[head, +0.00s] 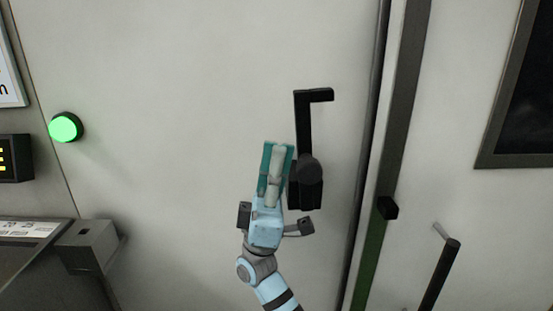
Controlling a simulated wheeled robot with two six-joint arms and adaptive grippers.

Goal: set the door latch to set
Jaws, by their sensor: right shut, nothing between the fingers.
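The door latch (306,150) is a black lever on the pale door. Its arm points up from a round hub and ends in a short bend to the right at the top. My right gripper (278,148) comes up from the bottom and is shut and empty, with its teal fingers just left of the lever's lower part. I cannot tell whether the fingers touch the lever. Part of the latch's base is close behind the gripper's right side. My left gripper is not in view.
A lit green button (65,127) is on the panel at the left. A grey box (88,245) sticks out at the lower left. A dark door edge strip with a black block (387,208) runs down the right. Another black handle (440,272) is at the lower right.

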